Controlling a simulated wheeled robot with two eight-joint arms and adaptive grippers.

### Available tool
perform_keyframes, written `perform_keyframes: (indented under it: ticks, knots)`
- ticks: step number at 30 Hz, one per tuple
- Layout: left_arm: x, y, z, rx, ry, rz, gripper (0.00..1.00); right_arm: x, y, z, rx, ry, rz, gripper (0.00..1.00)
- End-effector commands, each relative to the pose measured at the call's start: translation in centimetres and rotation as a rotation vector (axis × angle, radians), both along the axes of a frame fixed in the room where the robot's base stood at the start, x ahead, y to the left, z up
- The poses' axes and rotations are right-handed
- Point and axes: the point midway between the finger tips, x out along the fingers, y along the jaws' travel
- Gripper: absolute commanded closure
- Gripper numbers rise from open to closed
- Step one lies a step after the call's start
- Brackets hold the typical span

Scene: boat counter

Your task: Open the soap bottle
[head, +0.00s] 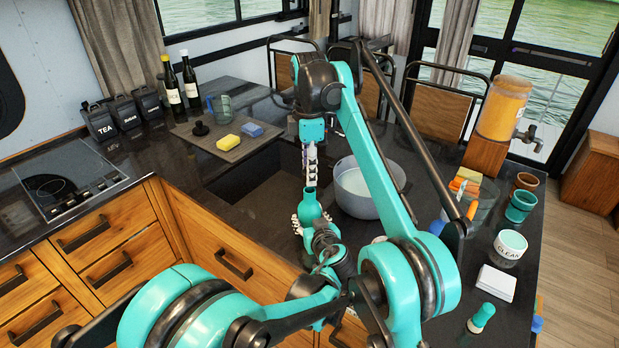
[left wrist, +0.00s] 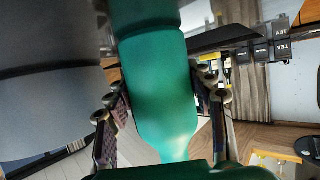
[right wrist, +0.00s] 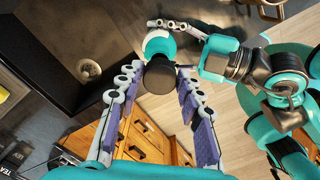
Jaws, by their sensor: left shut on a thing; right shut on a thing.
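The soap bottle (head: 311,208) is teal and stands roughly upright above the counter's near edge. My left gripper (head: 311,222) is shut around its body; the left wrist view shows the bottle (left wrist: 165,95) between both fingers (left wrist: 165,100). My right gripper (head: 311,178) points down right above the bottle's neck. In the right wrist view a dark cap (right wrist: 158,75) lies between the right fingers (right wrist: 158,100), and they are shut on it. The bottle's pale and teal top (right wrist: 158,43) shows behind the cap. Whether cap and neck touch is hard to tell.
A grey pot (head: 357,200) stands just right of the bottle. The sink (head: 265,190) lies behind it. A board (head: 205,138) with sponges is at the back left. Cups (head: 520,205), a drink dispenser (head: 500,115) and a white block (head: 496,282) are on the right.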

Motion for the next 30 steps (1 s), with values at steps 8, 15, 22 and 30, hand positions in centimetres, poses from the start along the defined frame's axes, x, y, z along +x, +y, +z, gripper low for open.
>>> perform_keyframes:
  ticks: [8, 15, 22, 30]
  knots:
    - [0.0, 0.0, 0.0, 0.0, 0.001, 0.0, 1.0, 0.0, 0.0, 0.8, 0.0, 0.0, 0.0, 0.98]
    - [0.0, 0.0, 0.0, 0.0, 0.0, 0.0, 0.22, 0.0, 0.0, 0.8, 0.0, 0.0, 0.0, 0.98]
    - [-0.1, 0.0, 0.0, 0.0, 0.0, 0.0, 0.22, 0.0, 0.0, 0.8, 0.0, 0.0, 0.0, 0.98]
    - [-3.6, -1.1, 1.5, 0.001, 0.0, -0.004, 0.22, 0.0, 0.0, 0.8, 0.0, 0.0, 0.0, 0.98]
